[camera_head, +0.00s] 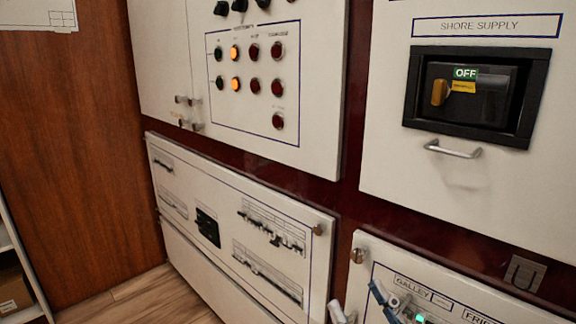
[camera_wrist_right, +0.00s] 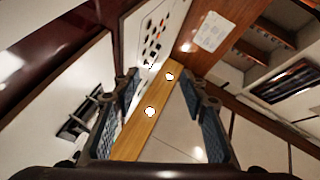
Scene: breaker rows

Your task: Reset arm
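My right gripper (camera_head: 389,299) shows only in part at the bottom edge of the head view, in front of the lower right panel. Its blue-padded fingers also show in the right wrist view (camera_wrist_right: 166,88), spread wide apart with nothing between them. The gripper is open and touches nothing that I can see. My left gripper is not in the head view or the right wrist view.
The shore supply switch (camera_head: 468,95) reads OFF, with a metal handle (camera_head: 453,150) below it. A lamp panel (camera_head: 312,100) and a breaker panel (camera_head: 225,215) stand to the left. Shelves (camera_head: 18,265) stand at far left. Some wooden floor (camera_head: 135,300) is bare.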

